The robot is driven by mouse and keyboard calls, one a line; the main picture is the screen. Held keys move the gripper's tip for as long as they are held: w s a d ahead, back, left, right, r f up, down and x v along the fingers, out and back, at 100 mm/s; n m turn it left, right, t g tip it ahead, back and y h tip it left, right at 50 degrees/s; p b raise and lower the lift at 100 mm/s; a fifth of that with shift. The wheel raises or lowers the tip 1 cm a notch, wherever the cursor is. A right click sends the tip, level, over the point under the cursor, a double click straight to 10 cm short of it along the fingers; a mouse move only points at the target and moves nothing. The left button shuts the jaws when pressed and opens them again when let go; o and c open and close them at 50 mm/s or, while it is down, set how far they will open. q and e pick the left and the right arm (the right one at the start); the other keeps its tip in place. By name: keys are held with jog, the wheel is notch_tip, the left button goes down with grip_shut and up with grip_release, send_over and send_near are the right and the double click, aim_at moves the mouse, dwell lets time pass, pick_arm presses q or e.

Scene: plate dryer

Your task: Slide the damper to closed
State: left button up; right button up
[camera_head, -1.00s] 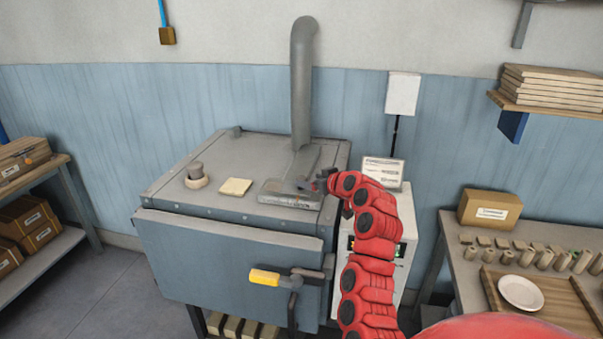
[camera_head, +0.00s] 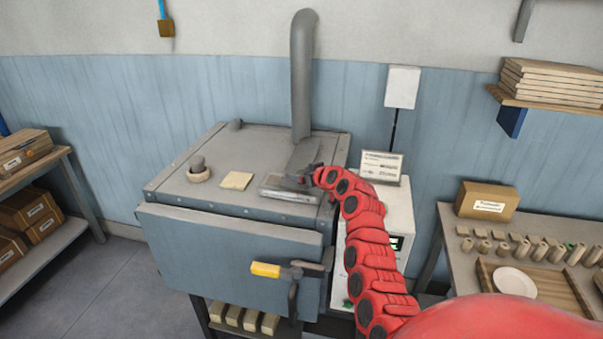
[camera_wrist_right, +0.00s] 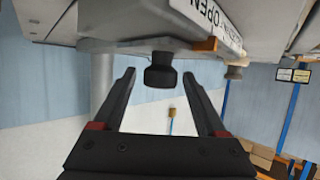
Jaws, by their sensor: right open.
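The damper (camera_head: 303,156) is a grey slide on top of the grey kiln-like box (camera_head: 222,160), in front of the upright flue pipe (camera_head: 301,85). Its dark knob (camera_wrist_right: 160,72) shows in the right wrist view, with a label reading "OPEN" (camera_wrist_right: 212,16) on the part nearby. My right gripper (camera_head: 303,178) reaches the damper from the right. In the wrist view its two fingers are spread, one on each side of the knob, with visible gaps. Whether the knob lies fully between the tips in depth is hard to tell. My left gripper is out of view.
A yellow door handle (camera_head: 266,269) is on the box's front. A round knob (camera_head: 198,169) and a pale square pad (camera_head: 236,180) lie on its top. A white control cabinet (camera_head: 394,205) stands to the right, beneath my arm. Shelves and a workbench (camera_head: 447,225) flank the box.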

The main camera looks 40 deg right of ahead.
grip_shut()
dwell(1.3)
